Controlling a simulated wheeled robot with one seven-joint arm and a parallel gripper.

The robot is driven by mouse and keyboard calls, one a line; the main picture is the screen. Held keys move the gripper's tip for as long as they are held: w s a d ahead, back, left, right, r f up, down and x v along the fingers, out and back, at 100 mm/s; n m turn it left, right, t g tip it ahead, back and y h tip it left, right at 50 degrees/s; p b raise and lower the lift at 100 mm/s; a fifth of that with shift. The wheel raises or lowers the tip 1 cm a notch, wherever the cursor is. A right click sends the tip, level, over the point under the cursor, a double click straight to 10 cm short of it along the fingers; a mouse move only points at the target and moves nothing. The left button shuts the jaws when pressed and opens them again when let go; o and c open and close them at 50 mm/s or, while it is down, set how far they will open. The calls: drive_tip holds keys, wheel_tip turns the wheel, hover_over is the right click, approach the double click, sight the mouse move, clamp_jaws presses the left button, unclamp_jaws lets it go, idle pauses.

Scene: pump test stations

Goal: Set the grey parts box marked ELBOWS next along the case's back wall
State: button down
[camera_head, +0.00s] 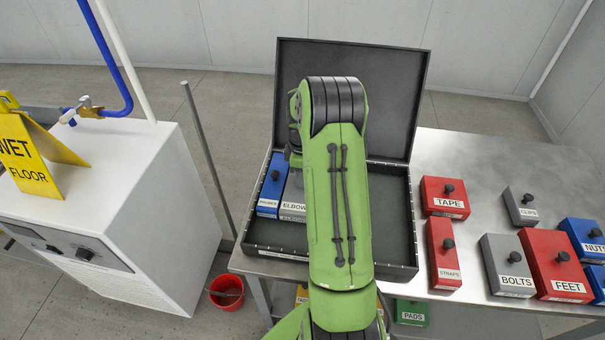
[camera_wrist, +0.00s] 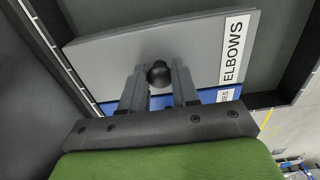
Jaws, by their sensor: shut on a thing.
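The grey parts box marked ELBOWS (camera_head: 293,209) is in the open black case (camera_head: 262,236), right beside a blue box (camera_head: 271,185) at the case's left end. In the head view my green arm hides much of the ELBOWS box and the case's middle. In the wrist view my gripper (camera_wrist: 159,78) is shut on the black knob of the ELBOWS box (camera_wrist: 190,45). The blue box (camera_wrist: 215,95) shows partly below it there. I cannot tell whether the grey box rests fully on the case floor.
The case lid (camera_head: 395,75) stands open at the back. Red TAPE (camera_head: 440,190) and STRAPS (camera_head: 438,240) boxes, and grey BOLTS (camera_head: 505,255) and CLIPS (camera_head: 518,200) boxes, stand on the metal table right of the case. A white cabinet (camera_head: 150,220) stands left. The case's right part looks empty.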

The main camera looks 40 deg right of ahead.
drive_tip(key=c, duration=0.8)
unclamp_jaws()
drive_tip(key=shift+o, duration=0.2)
wheel_tip(320, 180, up, 16)
drive_tip(key=p, duration=0.3)
drive_tip(key=shift+f, duration=0.1)
